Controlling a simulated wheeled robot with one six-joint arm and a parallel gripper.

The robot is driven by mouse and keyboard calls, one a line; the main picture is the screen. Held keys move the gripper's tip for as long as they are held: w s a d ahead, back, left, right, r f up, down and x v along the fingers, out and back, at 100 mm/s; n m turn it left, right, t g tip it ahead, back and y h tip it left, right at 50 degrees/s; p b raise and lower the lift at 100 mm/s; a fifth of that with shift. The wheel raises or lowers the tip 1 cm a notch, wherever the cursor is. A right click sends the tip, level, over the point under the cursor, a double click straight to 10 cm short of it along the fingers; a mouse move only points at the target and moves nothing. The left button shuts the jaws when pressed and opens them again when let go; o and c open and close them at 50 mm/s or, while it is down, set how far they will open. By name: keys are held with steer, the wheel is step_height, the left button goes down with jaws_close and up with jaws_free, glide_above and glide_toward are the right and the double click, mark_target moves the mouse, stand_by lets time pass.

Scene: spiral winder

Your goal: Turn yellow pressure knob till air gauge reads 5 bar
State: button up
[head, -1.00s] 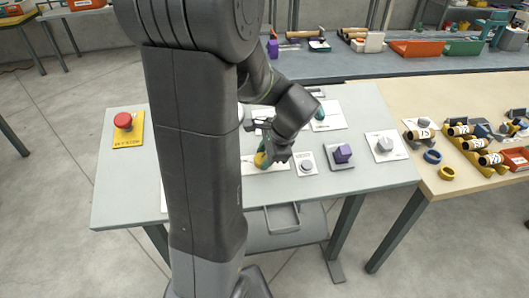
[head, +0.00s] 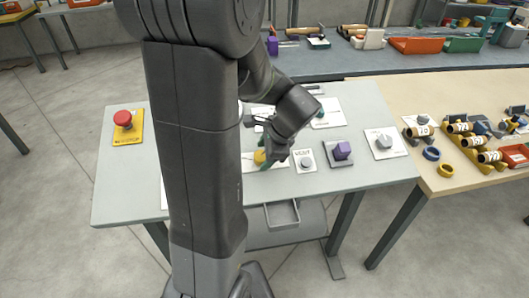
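The yellow pressure knob (head: 260,156) sits on a pale plate on the grey table, just right of my upright arm link. My gripper (head: 266,158) points down at the knob, with green fingertips right beside it. My wrist and arm hide much of the knob and the fingers, so I cannot tell whether the fingers press on it. The air gauge cannot be made out, and no reading shows.
A red mushroom button (head: 123,119) on a yellow plate stands at the table's left. Right of the gripper are a small grey button (head: 306,162), a purple block-shaped knob (head: 342,150) and a light grey knob (head: 384,142). A wooden bench (head: 440,100) adjoins on the right.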

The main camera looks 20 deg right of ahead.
steer(key=shift+r, duration=0.1)
steer(key=v, duration=1.3)
steer(key=shift+r, duration=0.3)
steer(key=shift+s+d, duration=0.1)
steer(key=shift+s, duration=0.05)
steer(key=x, duration=1.4)
steer(key=shift+s+r, duration=0.1)
